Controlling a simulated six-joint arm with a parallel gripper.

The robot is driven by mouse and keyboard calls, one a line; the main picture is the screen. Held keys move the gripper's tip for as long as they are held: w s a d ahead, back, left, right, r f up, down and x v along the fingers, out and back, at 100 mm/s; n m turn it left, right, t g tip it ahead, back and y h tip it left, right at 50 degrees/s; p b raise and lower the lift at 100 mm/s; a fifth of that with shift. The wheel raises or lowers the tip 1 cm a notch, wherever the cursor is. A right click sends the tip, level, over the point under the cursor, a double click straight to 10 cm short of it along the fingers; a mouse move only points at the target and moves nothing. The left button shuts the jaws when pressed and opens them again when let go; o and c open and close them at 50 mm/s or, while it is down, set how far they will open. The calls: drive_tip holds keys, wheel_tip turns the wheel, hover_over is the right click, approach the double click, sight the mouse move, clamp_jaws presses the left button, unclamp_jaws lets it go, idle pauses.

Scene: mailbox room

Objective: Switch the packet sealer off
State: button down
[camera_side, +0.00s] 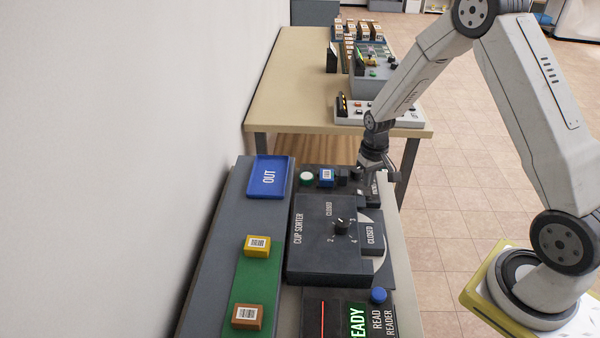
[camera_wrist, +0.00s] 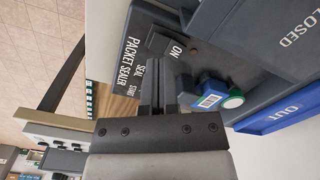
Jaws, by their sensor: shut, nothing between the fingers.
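The packet sealer (camera_wrist: 140,22) is a dark grey panel in the wrist view, with white lettering "PACKET SEALER" and "SEAL START". A black switch block marked "ON" (camera_wrist: 175,51) sits on it beside the lettering. In the side view the sealer is at the far end of the near bench, largely behind my gripper (camera_side: 374,178). My gripper also shows in the wrist view (camera_wrist: 160,82), shut and empty, its fingertips pointing at the panel just below the ON block. Whether the tips touch the panel cannot be told.
A blue barcoded packet (camera_wrist: 211,100) and a green-and-white button (camera_wrist: 234,100) lie right of my fingers. The cup sorter (camera_side: 315,265) with its knob, the blue OUT tray (camera_side: 268,189) and a reader (camera_side: 378,325) stand nearby. A second table (camera_side: 285,90) is behind.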

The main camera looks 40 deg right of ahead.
sight(366, 195)
drive_tip(key=shift+r, duration=2.2)
drive_tip(key=s+a+r+n+t, duration=0.2)
drive_tip(key=s+a+r, duration=0.6)
drive_tip(key=s+a, duration=0.4)
drive_tip(key=shift+s+a+n+t, duration=0.3)
drive_tip(key=shift+s+n, duration=0.2)
drive_tip(key=shift+s, duration=0.15)
